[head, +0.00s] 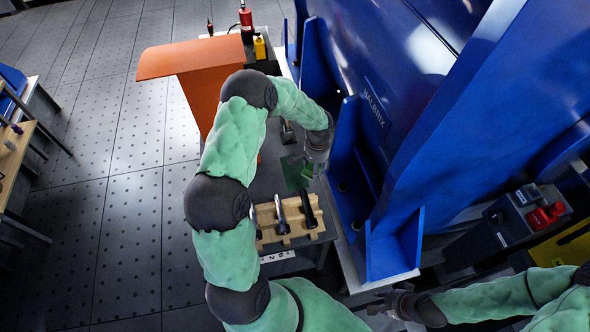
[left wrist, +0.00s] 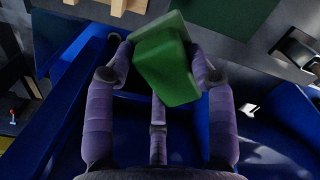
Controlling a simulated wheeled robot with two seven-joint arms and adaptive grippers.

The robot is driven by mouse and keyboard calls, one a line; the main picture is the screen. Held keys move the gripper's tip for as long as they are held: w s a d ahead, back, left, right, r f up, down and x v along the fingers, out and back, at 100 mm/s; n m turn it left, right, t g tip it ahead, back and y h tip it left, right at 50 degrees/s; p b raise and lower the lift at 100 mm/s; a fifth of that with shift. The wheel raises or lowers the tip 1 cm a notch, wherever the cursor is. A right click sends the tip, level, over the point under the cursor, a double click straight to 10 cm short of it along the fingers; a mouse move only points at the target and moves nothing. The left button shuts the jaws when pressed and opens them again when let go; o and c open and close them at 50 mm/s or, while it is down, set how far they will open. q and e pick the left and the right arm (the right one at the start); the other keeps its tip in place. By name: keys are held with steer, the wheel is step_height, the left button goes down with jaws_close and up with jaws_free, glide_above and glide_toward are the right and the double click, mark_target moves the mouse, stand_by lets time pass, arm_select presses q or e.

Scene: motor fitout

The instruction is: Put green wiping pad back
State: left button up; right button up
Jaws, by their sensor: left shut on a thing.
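The green wiping pad (left wrist: 168,62) is held between the two fingers of my left gripper (left wrist: 160,65) in the left wrist view. In the head view the pad (head: 307,174) shows just below my left gripper (head: 312,168), beside the blue machine. A flat dark green mat (head: 292,176) lies on the grey bench top just left of the pad. The mat also shows at the top right of the left wrist view (left wrist: 232,22). My right gripper (head: 385,303) is low in the head view, near the front of the machine; its finger opening is unclear.
A wooden rack (head: 267,225) with dark-handled tools stands on the near part of the bench. The tall blue machine (head: 400,130) closes off the right side. An orange panel (head: 190,62), a red bottle (head: 246,22) and a yellow bottle (head: 260,46) are farther back.

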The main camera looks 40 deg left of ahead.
arm_select(q)
steer(key=a+f, duration=0.2)
steer(key=a, duration=0.1)
steer(key=w+a+f+b, duration=0.1)
steer(key=a+f, duration=0.2)
steer(key=a+f+b, duration=0.1)
steer(key=a+f, duration=0.1)
steer(key=a, duration=0.1)
steer(key=shift+w+f, duration=0.15)
steer(key=shift+w, duration=0.1)
steer(key=shift+a+f+b, duration=0.2)
steer(key=shift+b, duration=0.15)
steer(key=shift+a+f+b, duration=0.15)
steer(key=shift+f+b, duration=0.2)
steer(key=shift+f, duration=0.55)
steer(key=shift+a+f+b, duration=0.1)
steer(key=shift+f+b, duration=0.25)
steer(key=shift+f, duration=0.5)
steer(key=shift+f, duration=0.2)
steer(key=o, duration=1)
steer(key=shift+r, duration=0.1)
